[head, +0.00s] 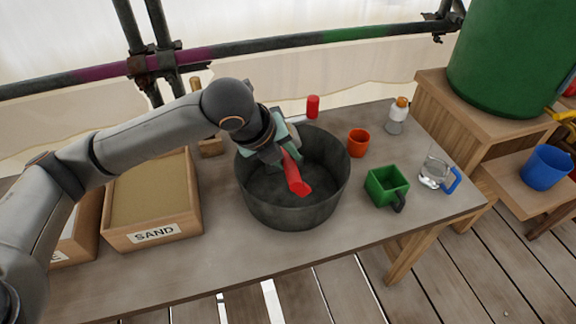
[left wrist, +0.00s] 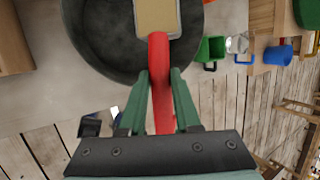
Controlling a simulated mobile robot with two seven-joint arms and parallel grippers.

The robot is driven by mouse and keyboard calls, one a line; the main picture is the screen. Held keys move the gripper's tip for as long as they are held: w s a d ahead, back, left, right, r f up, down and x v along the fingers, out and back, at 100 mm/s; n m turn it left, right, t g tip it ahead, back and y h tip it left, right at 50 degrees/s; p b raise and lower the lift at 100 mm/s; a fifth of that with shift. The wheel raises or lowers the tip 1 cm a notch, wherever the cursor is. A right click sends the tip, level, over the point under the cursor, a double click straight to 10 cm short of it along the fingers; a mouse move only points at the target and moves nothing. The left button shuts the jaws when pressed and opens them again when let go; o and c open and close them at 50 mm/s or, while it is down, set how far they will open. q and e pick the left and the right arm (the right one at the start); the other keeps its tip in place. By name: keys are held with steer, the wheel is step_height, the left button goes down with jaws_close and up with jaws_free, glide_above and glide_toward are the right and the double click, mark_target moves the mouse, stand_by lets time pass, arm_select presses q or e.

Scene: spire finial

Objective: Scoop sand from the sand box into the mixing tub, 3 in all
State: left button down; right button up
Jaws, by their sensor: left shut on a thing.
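The sand box (head: 152,236), a wooden box labelled SAND and filled with tan sand, stands on the table at the left. The mixing tub (head: 295,214), round and dark grey, stands right of it; its inside looks dark, and part is hidden by my arm. My left gripper (head: 286,160) is over the tub, shut on the red handle of a scoop (head: 297,178). In the left wrist view, the red handle (left wrist: 160,70) runs between the fingers to the scoop's pan, which holds tan sand (left wrist: 157,14) above the tub. My right gripper is out of view.
An orange cup (head: 358,142), a green square container (head: 386,186), a clear jug with a blue handle (head: 435,172) and a bottle (head: 397,116) stand right of the tub. Another wooden box (head: 79,238) is at far left. The table's front strip is clear.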

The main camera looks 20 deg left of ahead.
arm_select(q)
steer(key=n+t+h+b, duration=0.1)
steer(key=h+b, duration=0.1)
steer(key=a+f+n+t+h+b, duration=0.1)
steer(key=b, duration=0.2)
steer(key=t+h+b, duration=0.1)
steer(key=h+b, duration=0.1)
steer(key=b, duration=0.1)
steer(key=shift+s+a+f+n+t+h, duration=0.2)
steer(key=shift+s+a+n+t+h, duration=0.1)
steer(key=shift+s+n, duration=0.1)
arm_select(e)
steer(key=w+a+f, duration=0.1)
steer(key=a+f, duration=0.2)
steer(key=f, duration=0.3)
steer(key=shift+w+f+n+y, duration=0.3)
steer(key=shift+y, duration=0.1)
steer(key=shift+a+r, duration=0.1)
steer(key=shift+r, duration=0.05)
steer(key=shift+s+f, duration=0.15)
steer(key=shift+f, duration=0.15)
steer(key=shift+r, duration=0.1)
